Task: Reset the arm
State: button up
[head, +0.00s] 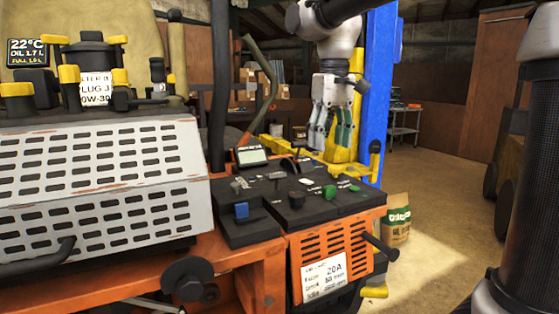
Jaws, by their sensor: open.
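My gripper (331,135) hangs from my arm at the upper middle of the head view. Its fingers point down and are apart, with nothing seen between them. It is in front of the blue post, above and behind the black control panel (300,200). The panel carries a small display (252,156), a blue switch (241,211), a green knob (329,191) and other knobs. I cannot tell how far the fingertips are from the panel.
The orange mower (225,250) with a slotted grey cover (100,185) fills the left. A blue lift post (378,90) stands behind the panel. A black handle (380,246) sticks out at the panel's right. A bag (397,222) stands on the floor; open floor lies right.

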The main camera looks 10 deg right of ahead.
jog(key=f, duration=0.3)
jog(key=s+f, duration=0.1)
jog(key=shift+d+f, duration=0.15)
jog(key=shift+d, duration=0.1)
jog(key=shift+t, duration=0.5)
jog(key=s+d+f, duration=0.1)
jog(key=s+d, duration=0.1)
jog(key=shift+s+d+f, duration=0.25)
jog(key=shift+s+f, duration=0.15)
jog(key=s+d+f+m+t, duration=0.1)
jog(key=s+d+f, duration=0.1)
jog(key=s+d, duration=0.4)
jog(key=s+d+f+m+t, duration=0.2)
jog(key=s+d, duration=0.4)
jog(key=s, duration=0.4)
jog(key=shift+f, duration=0.6)
